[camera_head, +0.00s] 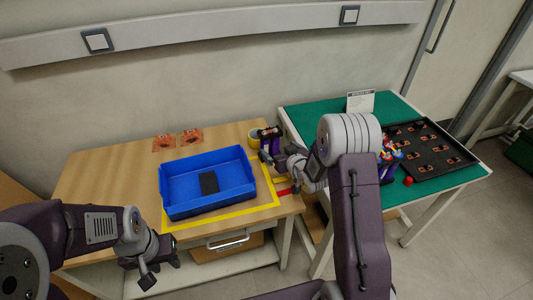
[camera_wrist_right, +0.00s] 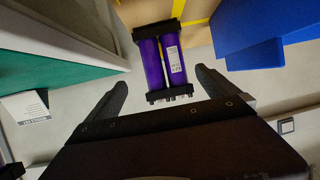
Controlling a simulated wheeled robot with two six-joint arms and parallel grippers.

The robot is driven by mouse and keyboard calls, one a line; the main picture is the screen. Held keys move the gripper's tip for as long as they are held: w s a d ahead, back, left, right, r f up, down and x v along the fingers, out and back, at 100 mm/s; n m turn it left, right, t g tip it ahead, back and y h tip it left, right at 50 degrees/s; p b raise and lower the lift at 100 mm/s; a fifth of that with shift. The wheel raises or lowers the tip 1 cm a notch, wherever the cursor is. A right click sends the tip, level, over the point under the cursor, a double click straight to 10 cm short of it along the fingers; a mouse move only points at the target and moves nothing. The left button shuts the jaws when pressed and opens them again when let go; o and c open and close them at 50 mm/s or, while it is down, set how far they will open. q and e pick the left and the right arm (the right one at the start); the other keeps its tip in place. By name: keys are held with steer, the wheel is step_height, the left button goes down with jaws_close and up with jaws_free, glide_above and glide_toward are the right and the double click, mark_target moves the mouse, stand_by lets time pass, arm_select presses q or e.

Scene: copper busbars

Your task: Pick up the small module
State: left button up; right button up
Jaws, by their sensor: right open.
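A small module with two purple cylinders, black end pieces and a white label stands in the right wrist view (camera_wrist_right: 165,60). In the head view its dark end shows at the wooden table's right back corner (camera_head: 269,132), partly hidden by my right gripper (camera_head: 266,158). The right gripper is open. In the right wrist view its two fingers (camera_wrist_right: 163,88) lie on either side of the module's near end, with gaps on both sides. My left gripper (camera_head: 160,272) is low at the front left, away from the module; its jaw opening is unclear.
A blue bin (camera_head: 180,207) with a black block (camera_head: 209,183) stands on the wooden table (camera_head: 95,185) inside yellow tape. A yellow ring (camera_head: 253,139) is near the module. Orange pieces (camera_head: 190,136) lie behind. The green table (camera_head: 300,117) holds a black tray (camera_head: 428,150) and a sign (camera_head: 360,102).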

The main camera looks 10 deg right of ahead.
mark_target(272, 144)
steer(key=w, duration=0.1)
steer(key=w+a, duration=0.1)
steer(key=shift+w+f, duration=0.35)
steer(key=shift+f, duration=0.05)
steer(key=shift+w+d+f, duration=0.1)
steer(key=shift+w+f, duration=0.05)
steer(key=shift+w, duration=0.05)
steer(key=x, duration=0.2)
steer(key=b+x, duration=0.1)
steer(key=x, duration=0.1)
steer(key=shift+w+a+f, duration=0.1)
steer(key=shift+w+a, duration=0.15)
steer(key=shift+a, duration=0.05)
steer(key=shift+w+f, duration=0.1)
steer(key=shift+w, duration=0.1)
arm_select(q)
steer(key=shift+s+a+f, duration=0.2)
steer(key=shift+a+f, duration=0.05)
steer(key=shift+f, duration=0.15)
